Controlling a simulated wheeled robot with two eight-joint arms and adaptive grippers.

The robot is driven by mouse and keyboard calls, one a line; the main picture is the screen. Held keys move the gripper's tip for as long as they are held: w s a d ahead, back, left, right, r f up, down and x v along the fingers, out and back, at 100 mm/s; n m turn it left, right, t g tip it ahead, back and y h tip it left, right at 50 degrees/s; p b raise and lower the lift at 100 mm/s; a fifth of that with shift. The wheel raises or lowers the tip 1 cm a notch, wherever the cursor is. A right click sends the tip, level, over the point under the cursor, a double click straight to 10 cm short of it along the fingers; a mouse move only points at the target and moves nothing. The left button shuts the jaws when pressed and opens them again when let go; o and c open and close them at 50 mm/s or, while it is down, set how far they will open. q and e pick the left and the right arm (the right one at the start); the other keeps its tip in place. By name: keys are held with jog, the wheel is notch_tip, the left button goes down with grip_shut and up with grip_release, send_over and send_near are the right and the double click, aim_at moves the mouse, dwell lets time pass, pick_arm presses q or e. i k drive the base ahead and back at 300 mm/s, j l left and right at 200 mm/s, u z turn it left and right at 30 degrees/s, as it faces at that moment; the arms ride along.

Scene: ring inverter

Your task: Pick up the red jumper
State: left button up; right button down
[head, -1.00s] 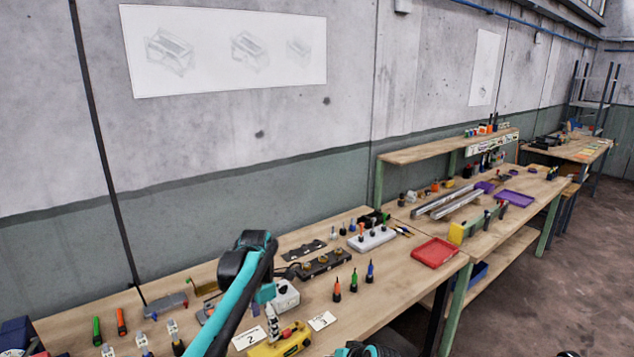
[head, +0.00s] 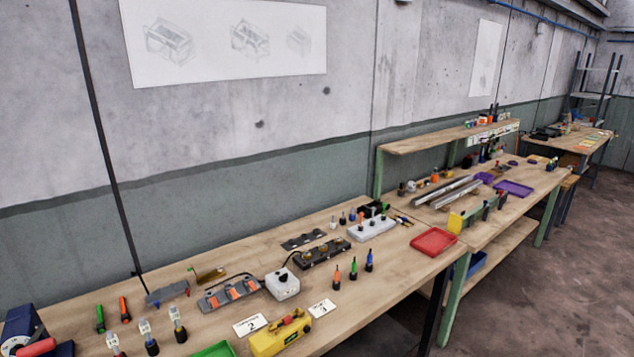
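I cannot single out a red jumper for certain. A small upright piece with a red-orange top and dark base (head: 336,278) stands on the near workbench (head: 385,290), beside a similar green piece (head: 353,271) and a blue piece (head: 369,261). Several connectors with pale tops and dark bases, one of them at the front left (head: 146,337), stand on the bench too. A grey module with orange-red parts (head: 230,293) lies near the bench middle. Neither of my grippers is in view.
A yellow case (head: 279,335), a green tray (head: 215,349) and white cards numbered 2 (head: 250,325) and 3 (head: 322,308) are at the front edge. A red tray (head: 434,242) lies at the right end. A white box with a black knob (head: 282,285) stands mid-bench.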

aim_at(288, 319)
jog(key=k+u, duration=0.25)
jog(key=k, duration=0.15)
jog(key=i+l, duration=0.15)
jog(key=i, duration=0.25)
jog(key=i+l+z, duration=0.1)
jog(key=i, duration=0.3)
jog(key=i+l, duration=0.15)
jog(key=i, duration=0.3)
jog(key=l+z, duration=0.05)
